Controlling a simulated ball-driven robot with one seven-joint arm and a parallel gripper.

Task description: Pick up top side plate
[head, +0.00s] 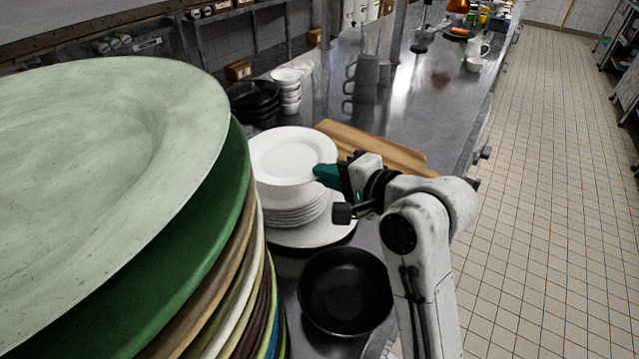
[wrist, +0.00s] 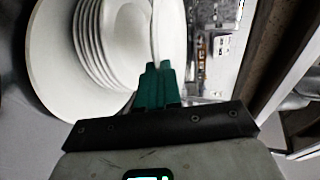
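The top side plate (head: 290,152) is white and round, held a little above a stack of white side plates (head: 296,216). The stack sits on a larger white plate (head: 318,236). My gripper (head: 322,174) has teal fingers closed on the right rim of the top side plate. In the wrist view the fingers of my gripper (wrist: 158,68) are together at the edge of the top side plate (wrist: 172,32), with the stack (wrist: 95,45) to its left. Part of the rim is hidden behind the fingers.
A tall stack of large plates, pale green on top (head: 110,160), fills the left foreground. A black bowl (head: 345,292) stands in front. A wooden board (head: 400,155) lies behind my gripper. Dark bowls (head: 254,100), white bowls (head: 288,90) and grey mugs (head: 366,76) stand further back.

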